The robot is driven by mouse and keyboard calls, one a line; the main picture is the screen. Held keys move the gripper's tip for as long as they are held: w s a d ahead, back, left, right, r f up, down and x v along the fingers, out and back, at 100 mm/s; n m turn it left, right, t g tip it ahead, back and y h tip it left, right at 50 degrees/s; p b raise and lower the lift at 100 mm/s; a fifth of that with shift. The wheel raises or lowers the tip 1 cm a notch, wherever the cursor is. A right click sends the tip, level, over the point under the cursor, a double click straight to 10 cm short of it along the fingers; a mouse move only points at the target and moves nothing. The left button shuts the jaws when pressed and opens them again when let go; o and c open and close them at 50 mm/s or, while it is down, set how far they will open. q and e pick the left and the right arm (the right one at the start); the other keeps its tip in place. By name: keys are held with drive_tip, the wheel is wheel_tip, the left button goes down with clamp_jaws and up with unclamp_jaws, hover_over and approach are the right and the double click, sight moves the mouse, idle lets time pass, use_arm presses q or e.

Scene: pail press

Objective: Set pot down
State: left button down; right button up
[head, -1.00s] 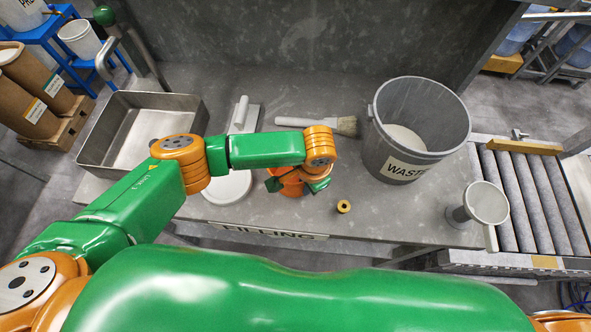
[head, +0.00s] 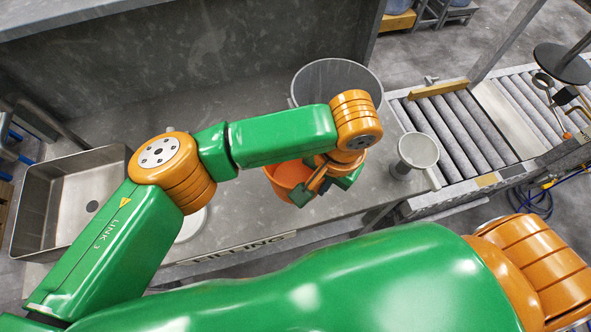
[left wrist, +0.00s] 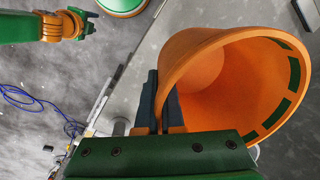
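The orange pot (head: 283,182) is in the head view over the front part of the grey bench, partly hidden by my left arm. My left gripper (head: 325,183) is shut on its rim. In the left wrist view the pot (left wrist: 205,65) fills the right side, its mouth open to the camera and green marks inside. The dark fingers of my left gripper (left wrist: 160,100) pinch the near rim. Whether the pot touches the bench cannot be told. My right gripper (left wrist: 88,22) shows small at top left of the left wrist view; its fingers are too small to read.
A grey bin (head: 335,72) stands behind the arm. A steel basin (head: 40,200) is at left. A label plate (head: 238,248) marks the bench front.

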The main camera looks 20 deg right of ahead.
sight(279, 177)
use_arm(q)
drive_tip(key=shift+r+p, duration=0.25)
drive_tip(key=shift+p, duration=0.05)
drive_tip(key=shift+a+f, duration=0.1)
drive_tip(key=shift+a, duration=0.1)
drive_tip(key=w+a+n, duration=0.1)
drive_tip(key=a, duration=0.1)
drive_tip(key=w+a+n, duration=0.1)
drive_tip(key=a, duration=0.1)
drive_tip(key=w+a+n+b, duration=0.1)
drive_tip(key=a, duration=0.1)
drive_tip(key=shift+w+a+r, duration=0.15)
drive_tip(key=shift+a+r, duration=0.15)
drive_tip(key=shift+r, duration=0.05)
drive_tip(key=a+r+n+b, duration=0.1)
drive_tip(key=a+r+n, duration=0.1)
drive_tip(key=a, duration=0.8)
drive_tip(key=a+r+n, duration=0.3)
drive_tip(key=a+n, duration=0.2)
drive_tip(key=a, duration=0.4)
drive_tip(key=shift+w+a+r+g+b, duration=0.3)
drive_tip(key=shift+a+r+g+b, duration=0.05)
drive_tip(key=shift+g+b, duration=0.05)
use_arm(e)
drive_tip(key=shift+a+f, duration=0.1)
drive_tip(key=shift+f, duration=0.45)
use_arm(q)
drive_tip(key=shift+s+a+f, duration=0.1)
drive_tip(key=shift+s, duration=0.05)
